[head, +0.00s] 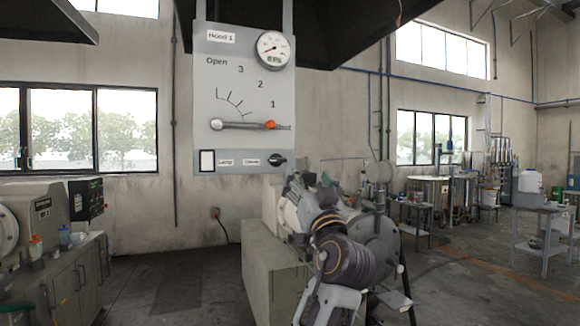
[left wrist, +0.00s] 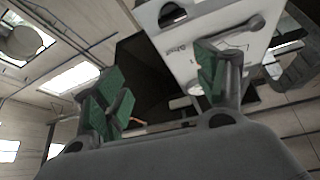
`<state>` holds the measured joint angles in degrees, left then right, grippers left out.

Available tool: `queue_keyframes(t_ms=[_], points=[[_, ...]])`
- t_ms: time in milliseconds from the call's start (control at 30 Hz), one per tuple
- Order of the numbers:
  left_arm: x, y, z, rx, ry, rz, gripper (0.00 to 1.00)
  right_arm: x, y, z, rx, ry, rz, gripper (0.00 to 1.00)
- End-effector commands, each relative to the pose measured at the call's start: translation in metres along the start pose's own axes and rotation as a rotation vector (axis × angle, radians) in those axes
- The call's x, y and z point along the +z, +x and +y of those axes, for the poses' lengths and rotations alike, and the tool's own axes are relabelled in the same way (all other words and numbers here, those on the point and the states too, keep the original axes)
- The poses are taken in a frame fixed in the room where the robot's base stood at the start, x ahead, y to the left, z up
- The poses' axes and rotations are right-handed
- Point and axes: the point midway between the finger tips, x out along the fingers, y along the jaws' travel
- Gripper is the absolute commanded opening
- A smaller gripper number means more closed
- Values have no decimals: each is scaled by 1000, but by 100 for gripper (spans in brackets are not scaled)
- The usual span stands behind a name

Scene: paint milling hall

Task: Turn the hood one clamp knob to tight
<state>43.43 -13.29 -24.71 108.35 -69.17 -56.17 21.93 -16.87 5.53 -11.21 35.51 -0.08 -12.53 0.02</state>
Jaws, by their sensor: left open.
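The hood one panel (head: 230,85) is a pale board marked "Hood 1". Its black clamp knob (head: 277,160) is at the lower right corner, pointer roughly sideways. In the left wrist view a black knob (left wrist: 172,14) shows near the panel's edge, beyond the fingers. My left gripper (head: 308,180) is in front of the panel, to the right of and slightly below the knob, apart from it in the picture. Its green-padded fingers (left wrist: 155,92) are spread and hold nothing. My right gripper is not in view.
A grey lever with an orange end (head: 270,125) sits above the knob, and a round gauge (head: 273,49) at the panel's top. A lamp switch (head: 207,160) is lower left. The dark hood (head: 335,30) overhangs. A grey cabinet (head: 65,275) stands at left; floor between is clear.

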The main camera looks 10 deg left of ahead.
Motion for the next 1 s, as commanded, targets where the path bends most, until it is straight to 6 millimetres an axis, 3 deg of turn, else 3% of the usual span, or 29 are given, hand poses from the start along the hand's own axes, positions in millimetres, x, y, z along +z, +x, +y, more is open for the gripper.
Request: queue_keyframes(t_ms=[100, 267, 767, 1000], points=[[12, 0, -14, -64, -28, -49, 71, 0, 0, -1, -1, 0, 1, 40], [24, -2, -20, -97, -101, -99, 71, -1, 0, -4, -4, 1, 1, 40], [24, -1, -19, -96, -129, -97, 71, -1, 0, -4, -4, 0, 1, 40], [24, 11, -20, -96, -127, -97, 71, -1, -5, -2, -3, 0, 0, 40]])
